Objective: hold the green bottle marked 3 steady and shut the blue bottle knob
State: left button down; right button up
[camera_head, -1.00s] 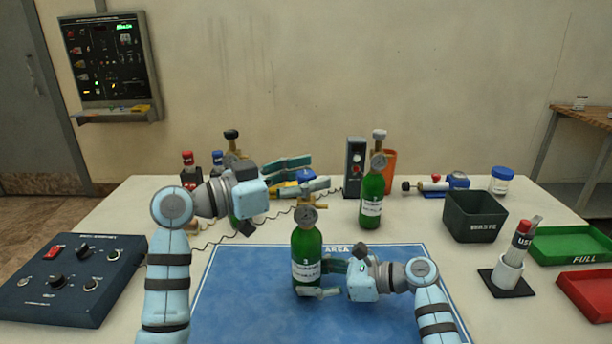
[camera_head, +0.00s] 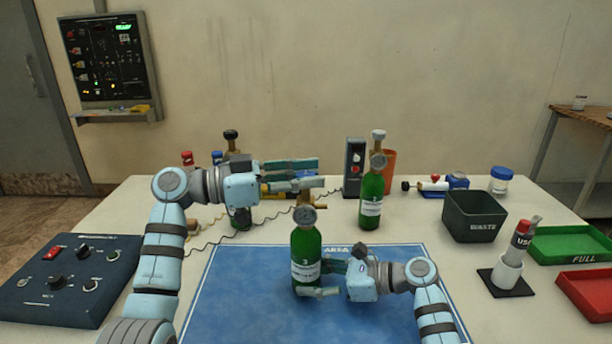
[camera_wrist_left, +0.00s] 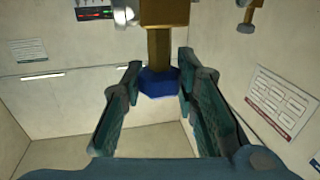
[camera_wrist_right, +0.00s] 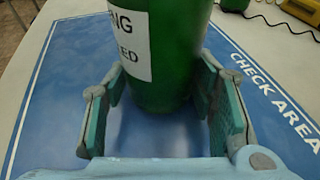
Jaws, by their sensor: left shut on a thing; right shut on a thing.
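The green bottle marked 3 (camera_head: 306,258) stands upright on the blue check-area mat (camera_head: 240,290), with a round gauge (camera_head: 304,215) near its top. My right gripper (camera_head: 326,279) is shut on the bottle's lower body; the right wrist view shows the green body (camera_wrist_right: 168,60) between its fingers. My left gripper (camera_head: 318,175) is at the bottle's top. The left wrist view shows the blue knob (camera_wrist_left: 158,83) on a brass stem (camera_wrist_left: 160,48), between the tips of the left fingers, which are shut on it.
Another green bottle (camera_head: 371,203) stands behind to the right, and one more (camera_head: 240,218) is partly hidden behind my left arm. A dark waste bin (camera_head: 472,228), green tray (camera_head: 575,260) and red tray (camera_head: 590,305) are at the right. A control box (camera_head: 70,300) is at the left.

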pick_arm(q)
jog(key=c, duration=1.2)
grip_release()
jog(key=shift+a, duration=0.1)
jog(key=v, duration=1.2)
pick_arm(e)
jog(key=o, duration=0.9)
jog(key=shift+o, duration=0.2)
jog(key=shift+d, duration=0.1)
